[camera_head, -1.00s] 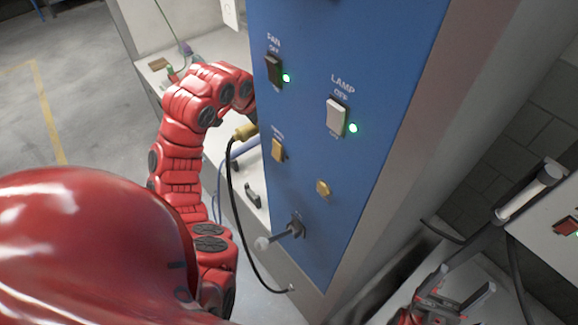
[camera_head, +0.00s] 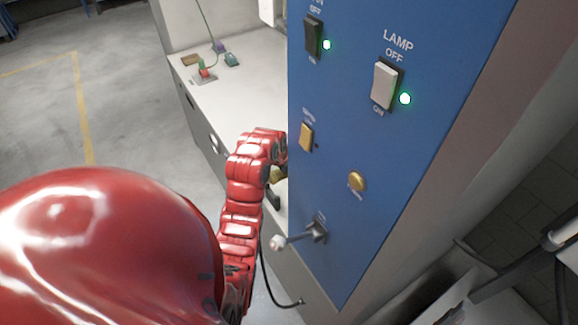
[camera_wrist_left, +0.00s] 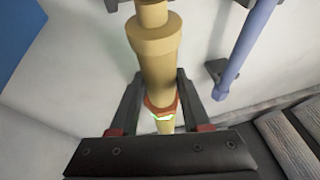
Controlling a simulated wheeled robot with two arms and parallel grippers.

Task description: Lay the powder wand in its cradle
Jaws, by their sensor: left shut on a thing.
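The powder wand (camera_wrist_left: 155,50), tan and thick with a collar, runs down the middle of the left wrist view. My left gripper (camera_wrist_left: 160,105) is shut on it, one dark finger on each side. An orange-red band circles the wand between the fingers. In the head view the left gripper and most of the wand are hidden behind my red arm and the blue panel; a bit of yellow (camera_head: 278,175) shows. A dark bracket (camera_head: 271,195) sits below that. I cannot tell whether the wand touches a cradle. My right gripper is not in view.
A lavender wand (camera_wrist_left: 245,45) stands at a dark bracket (camera_wrist_left: 217,72), right of the held wand. The blue panel (camera_head: 340,210) with switches and a protruding lever (camera_head: 295,238) is close to my left arm. A white counter (camera_head: 240,100) lies behind.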

